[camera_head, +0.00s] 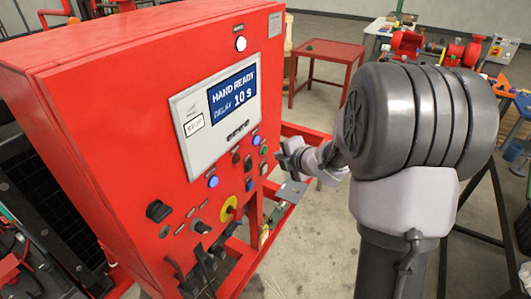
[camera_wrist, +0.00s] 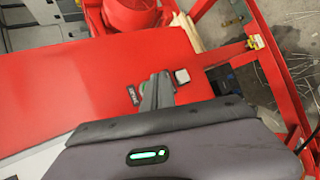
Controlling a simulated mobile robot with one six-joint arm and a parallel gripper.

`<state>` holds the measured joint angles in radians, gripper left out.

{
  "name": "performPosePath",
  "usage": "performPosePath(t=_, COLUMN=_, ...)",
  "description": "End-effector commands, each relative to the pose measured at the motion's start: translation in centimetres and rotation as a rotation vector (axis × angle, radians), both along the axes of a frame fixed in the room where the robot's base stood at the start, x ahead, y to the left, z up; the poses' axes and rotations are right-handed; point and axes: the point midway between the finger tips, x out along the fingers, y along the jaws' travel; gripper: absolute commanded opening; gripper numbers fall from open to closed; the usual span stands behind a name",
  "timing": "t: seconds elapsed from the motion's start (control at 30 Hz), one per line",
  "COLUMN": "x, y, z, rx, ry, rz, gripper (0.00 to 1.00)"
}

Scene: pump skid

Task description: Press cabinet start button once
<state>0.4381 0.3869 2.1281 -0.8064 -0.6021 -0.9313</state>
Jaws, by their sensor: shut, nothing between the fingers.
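The red cabinet (camera_head: 120,110) fills the left of the head view. Its grey panel has a blue screen (camera_head: 233,94) reading "HAND READY" and "DELAY 10 s". A small green button (camera_head: 264,150) sits low on the cabinet's right side; a green button (camera_wrist: 142,87) also shows in the wrist view, partly hidden behind my fingers, beside a black label (camera_wrist: 132,94) too small to read surely. My gripper (camera_head: 284,158) is shut and empty, its tips (camera_wrist: 160,80) close to this button. I cannot tell whether they touch it.
Beside my fingers in the wrist view is a white square piece (camera_wrist: 182,76).

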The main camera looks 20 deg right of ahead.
Motion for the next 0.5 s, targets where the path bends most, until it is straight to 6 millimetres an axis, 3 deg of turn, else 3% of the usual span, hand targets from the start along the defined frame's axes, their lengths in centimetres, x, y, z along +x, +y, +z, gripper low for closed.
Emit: performPosePath(t=0.5, x=0.89, y=0.73, z=0.02, rx=0.000, ry=0.000, rz=0.000, gripper=0.00)
